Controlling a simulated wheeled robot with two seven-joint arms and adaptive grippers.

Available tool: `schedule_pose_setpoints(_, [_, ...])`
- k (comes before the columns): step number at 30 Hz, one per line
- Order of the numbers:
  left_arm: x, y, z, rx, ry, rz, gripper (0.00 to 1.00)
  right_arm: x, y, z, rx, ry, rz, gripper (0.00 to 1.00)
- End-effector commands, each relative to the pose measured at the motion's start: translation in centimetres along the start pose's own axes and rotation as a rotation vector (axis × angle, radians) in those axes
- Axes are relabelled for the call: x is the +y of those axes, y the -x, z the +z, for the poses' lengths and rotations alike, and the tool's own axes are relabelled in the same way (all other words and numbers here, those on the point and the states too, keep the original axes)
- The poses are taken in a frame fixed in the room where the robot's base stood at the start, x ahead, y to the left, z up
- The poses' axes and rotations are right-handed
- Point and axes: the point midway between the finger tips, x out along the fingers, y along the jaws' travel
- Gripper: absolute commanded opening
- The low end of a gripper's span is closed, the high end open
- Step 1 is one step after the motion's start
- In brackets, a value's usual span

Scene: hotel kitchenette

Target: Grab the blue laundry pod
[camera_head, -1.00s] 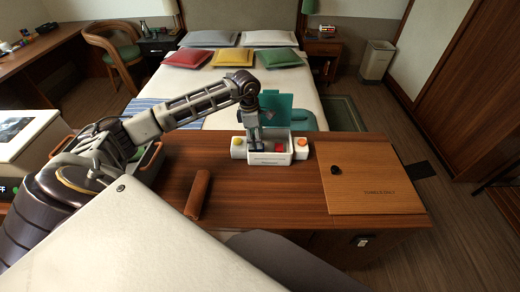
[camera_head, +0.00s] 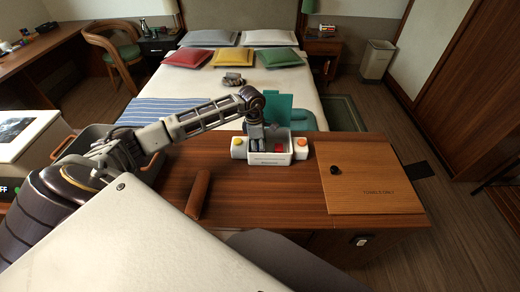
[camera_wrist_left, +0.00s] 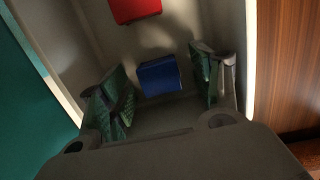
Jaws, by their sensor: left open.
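The blue laundry pod (camera_wrist_left: 159,76) lies on the floor of the white box (camera_head: 268,157). In the left wrist view it sits between and slightly beyond the two open green-padded fingers of my left gripper (camera_wrist_left: 160,88), with a gap on each side. A red pod (camera_wrist_left: 135,9) lies farther in the same box; it also shows in the head view (camera_head: 281,149). In the head view my left gripper (camera_head: 257,149) reaches down into the box, and its fingers and the blue pod are hard to make out. My right gripper is not in view.
A brown roll (camera_head: 198,195) and a wooden board with a dark knob (camera_head: 370,178) lie on the counter.

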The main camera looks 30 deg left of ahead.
Motion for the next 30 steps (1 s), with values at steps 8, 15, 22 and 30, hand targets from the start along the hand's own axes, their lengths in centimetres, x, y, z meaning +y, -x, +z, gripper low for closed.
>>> schedule_pose_setpoints(8, [0.01,0.04,-0.01,0.0,0.0,0.0,0.62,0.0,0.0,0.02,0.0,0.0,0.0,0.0])
schedule_pose_setpoints(15, [0.01,0.05,-0.01,0.0,0.0,0.001,0.31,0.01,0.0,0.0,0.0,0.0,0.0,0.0])
schedule_pose_setpoints(22, [0.02,0.06,-0.01,0.0,0.0,0.001,0.24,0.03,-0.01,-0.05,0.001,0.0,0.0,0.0])
schedule_pose_setpoints(30, [0.06,0.53,0.05,0.0,0.0,0.002,0.24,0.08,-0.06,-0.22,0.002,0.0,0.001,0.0])
